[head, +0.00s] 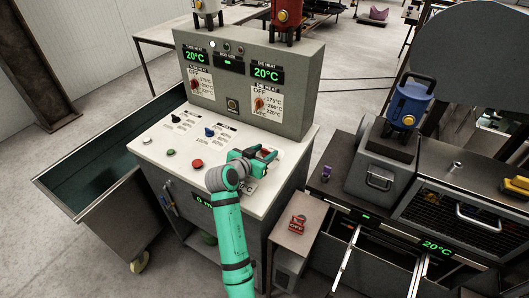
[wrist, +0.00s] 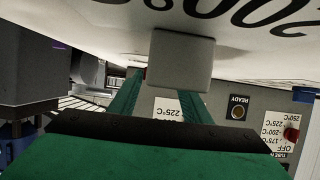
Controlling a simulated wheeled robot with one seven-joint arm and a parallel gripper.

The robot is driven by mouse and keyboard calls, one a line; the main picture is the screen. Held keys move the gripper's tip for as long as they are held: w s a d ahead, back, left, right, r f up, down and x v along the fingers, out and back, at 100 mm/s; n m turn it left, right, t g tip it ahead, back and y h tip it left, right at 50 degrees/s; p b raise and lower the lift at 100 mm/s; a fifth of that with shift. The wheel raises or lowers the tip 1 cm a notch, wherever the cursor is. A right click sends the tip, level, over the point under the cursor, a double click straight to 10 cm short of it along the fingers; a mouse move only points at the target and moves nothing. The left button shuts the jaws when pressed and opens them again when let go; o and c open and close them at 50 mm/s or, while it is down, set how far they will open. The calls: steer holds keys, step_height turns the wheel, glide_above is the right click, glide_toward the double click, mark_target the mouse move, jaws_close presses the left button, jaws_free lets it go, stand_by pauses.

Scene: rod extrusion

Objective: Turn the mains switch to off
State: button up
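My gripper (head: 266,154) is low over the right part of the white console top (head: 150,143). Its two green fingers (wrist: 158,98) stand apart, with a gap between them. A grey block (wrist: 181,60) under the white surface partly hides the fingertips in the wrist view; I cannot tell whether they touch it. A patch of red shows by the fingertips in the head view, partly covered. No readable label marks the mains switch. The console top carries a black knob (head: 175,118), a blue knob (head: 209,133), a green button (head: 171,152) and a red button (head: 197,163).
The upright panel (head: 232,85) behind has lit 20°C displays and red dials (head: 259,104). A dark green bin (head: 95,150) stands left. A small table with a red item (head: 298,222) and a grey machine with a blue-topped unit (head: 407,104) stand right.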

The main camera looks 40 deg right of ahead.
steer(key=c, duration=0.5)
steer(key=shift+s, duration=0.1)
steer(key=n+t, duration=0.1)
steer(key=n+t+y, duration=0.1)
steer(key=n+t, duration=0.1)
steer(key=shift+s+d+t+y, duration=0.15)
steer(key=shift+s+t+y, duration=0.15)
steer(key=shift+s, duration=0.05)
steer(key=n+t+y, duration=0.2)
steer(key=n, duration=0.1)
steer(key=n+t+y, duration=0.2)
steer(key=shift+s+d, duration=0.25)
steer(key=shift+d, duration=0.15)
steer(key=n+y, duration=0.1)
steer(key=y, duration=0.1)
steer(key=n+t+y, duration=0.1)
steer(key=n+y, duration=0.1)
steer(key=n+t+y, duration=0.1)
steer(key=n, duration=0.1)
steer(key=shift+s+d+y, duration=0.1)
steer(key=shift+d+y, duration=0.3)
steer(key=shift+d+n+g+y, duration=0.2)
steer(key=shift+n+g+y, duration=0.1)
steer(key=shift+n+y, duration=2.25)
steer(key=shift+f+y, duration=0.1)
steer(key=shift+y, duration=0.15)
